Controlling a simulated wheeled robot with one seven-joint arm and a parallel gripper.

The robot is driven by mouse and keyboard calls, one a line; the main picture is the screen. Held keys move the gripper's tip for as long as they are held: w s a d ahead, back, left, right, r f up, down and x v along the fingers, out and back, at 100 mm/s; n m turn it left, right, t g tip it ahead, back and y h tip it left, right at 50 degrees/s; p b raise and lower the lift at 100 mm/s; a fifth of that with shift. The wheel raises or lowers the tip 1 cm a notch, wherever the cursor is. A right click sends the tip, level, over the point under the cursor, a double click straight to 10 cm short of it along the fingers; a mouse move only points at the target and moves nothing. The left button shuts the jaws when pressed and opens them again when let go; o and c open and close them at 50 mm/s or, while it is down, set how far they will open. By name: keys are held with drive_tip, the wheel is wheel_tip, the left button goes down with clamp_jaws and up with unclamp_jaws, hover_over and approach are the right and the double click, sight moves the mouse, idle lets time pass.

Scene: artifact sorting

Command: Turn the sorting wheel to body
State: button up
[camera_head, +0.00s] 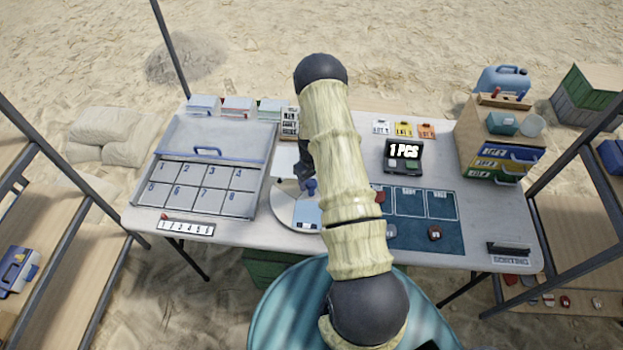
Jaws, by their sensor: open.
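The sorting wheel (284,213) is a pale disc lying on the table, left of my arm. A light blue sector (308,214) shows on its front right part, and a small blue knob (311,187) stands near its middle. My arm crosses in front and hides the wheel's right side. Any word labels on the wheel are too small to read. My gripper (304,163) shows only as a dark part at the left edge of the arm, just above and behind the knob. It is open. Its fingertips are mostly hidden, and I cannot tell whether it touches the knob.
Left of the wheel is a numbered tray (262,185) with a raised lid (213,137). On the right are a dark blue mat (448,236) with small pieces, a display reading "1 PCS" (403,151), and a wooden drawer box (473,135). Shelving racks stand at both sides.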

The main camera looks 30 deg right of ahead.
drive_tip(key=shift+f, duration=0.35)
drive_tip(key=shift+w, duration=0.1)
drive_tip(key=shift+d, duration=0.2)
drive_tip(key=c, duration=0.5)
drive_tip(key=shift+a, duration=0.2)
drive_tip(key=c, duration=0.7)
drive_tip(key=shift+d, duration=0.15)
clamp_jaws()
